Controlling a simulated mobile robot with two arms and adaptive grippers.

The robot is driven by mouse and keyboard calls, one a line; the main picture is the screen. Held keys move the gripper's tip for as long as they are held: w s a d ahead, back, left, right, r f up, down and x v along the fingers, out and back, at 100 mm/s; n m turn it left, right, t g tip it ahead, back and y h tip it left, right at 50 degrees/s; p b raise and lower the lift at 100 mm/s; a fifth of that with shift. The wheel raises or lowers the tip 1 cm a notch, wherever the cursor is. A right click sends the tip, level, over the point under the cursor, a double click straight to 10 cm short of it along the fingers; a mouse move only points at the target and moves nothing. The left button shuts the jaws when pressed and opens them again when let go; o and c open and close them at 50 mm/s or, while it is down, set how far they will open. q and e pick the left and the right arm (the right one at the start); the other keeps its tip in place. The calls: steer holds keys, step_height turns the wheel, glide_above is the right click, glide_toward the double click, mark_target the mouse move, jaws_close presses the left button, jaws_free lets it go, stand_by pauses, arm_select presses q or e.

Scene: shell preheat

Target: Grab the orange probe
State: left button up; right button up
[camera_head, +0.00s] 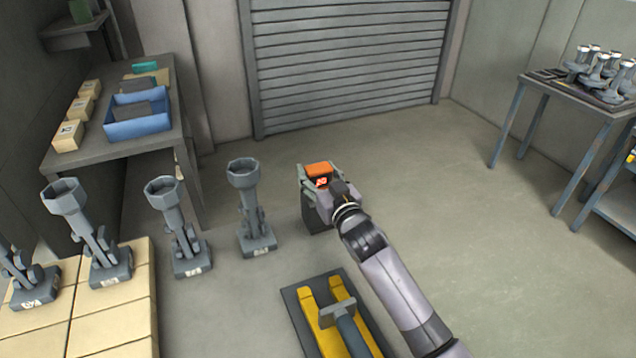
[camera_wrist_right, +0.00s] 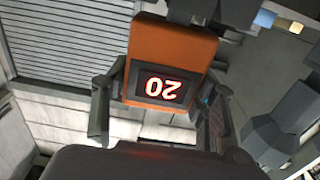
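The orange probe (camera_head: 318,169) is a small block with a lit display. It also fills the upper middle of the right wrist view (camera_wrist_right: 172,50), where the display reads 20 upside down. My right gripper (camera_head: 318,188) is at the probe in the head view. In the wrist view its fingers lie against the probe's left and right sides and look shut on it. A dark grey block (camera_head: 317,219) shows just below the gripper; whether it touches the probe cannot be told. My left gripper is not in view.
Several grey stands with hexagonal cups (camera_head: 243,172) stand at left. A table (camera_head: 60,160) with a blue bin (camera_head: 138,128) is at the far left. A yellow pallet truck (camera_head: 312,315) is at the front. A table (camera_head: 545,88) with grey parts is at right. The floor between is clear.

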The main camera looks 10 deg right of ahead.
steer(key=c, duration=0.7)
steer(key=shift+c, duration=0.3)
steer(key=shift+r, duration=0.15)
